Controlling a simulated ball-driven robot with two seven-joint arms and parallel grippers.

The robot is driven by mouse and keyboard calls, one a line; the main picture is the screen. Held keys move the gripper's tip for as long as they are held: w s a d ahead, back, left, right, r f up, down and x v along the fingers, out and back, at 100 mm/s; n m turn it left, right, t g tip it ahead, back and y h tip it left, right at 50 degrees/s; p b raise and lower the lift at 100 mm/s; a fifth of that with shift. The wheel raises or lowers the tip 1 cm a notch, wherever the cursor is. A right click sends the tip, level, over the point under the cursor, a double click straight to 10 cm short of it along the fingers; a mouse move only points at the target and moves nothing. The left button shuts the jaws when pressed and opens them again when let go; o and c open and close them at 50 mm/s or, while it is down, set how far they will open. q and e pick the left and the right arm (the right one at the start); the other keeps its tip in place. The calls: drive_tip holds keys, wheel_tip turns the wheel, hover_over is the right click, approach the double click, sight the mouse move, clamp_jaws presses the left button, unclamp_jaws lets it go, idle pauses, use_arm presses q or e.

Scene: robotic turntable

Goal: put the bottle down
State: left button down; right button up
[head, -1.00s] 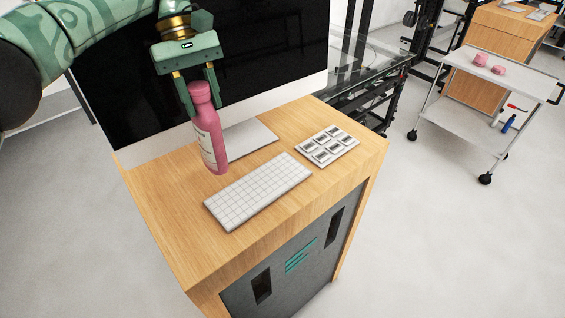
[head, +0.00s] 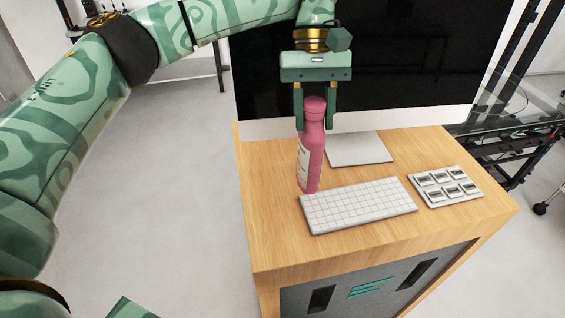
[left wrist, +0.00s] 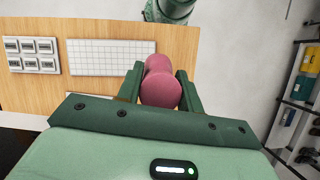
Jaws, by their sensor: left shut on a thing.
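The pink bottle (head: 311,160) with a pale label is upright, slightly tilted, at the left part of the wooden desk top (head: 268,222), behind the left end of the keyboard. My left gripper (head: 314,122) is shut on its upper part from above. In the left wrist view the bottle (left wrist: 160,85) sits between the two fingers of my left gripper (left wrist: 160,92). I cannot tell whether the bottle's base touches the desk. My right gripper is not seen.
A white keyboard (head: 358,206) lies just right of the bottle's base. A pad of several keys (head: 446,187) lies further right. A large monitor (head: 400,70) on a flat stand (head: 360,149) rises behind the bottle. Bare desk shows at the left and front.

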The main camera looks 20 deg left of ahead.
use_arm(q)
drive_tip(key=s+a+f+p, duration=0.2)
drive_tip(key=s+a+f, duration=0.2)
drive_tip(key=f, duration=0.5)
drive_tip(key=shift+a+f, duration=0.2)
drive_tip(key=shift+s, duration=0.1)
drive_tip(key=c, duration=0.9)
unclamp_jaws()
drive_tip(key=shift+f, duration=0.1)
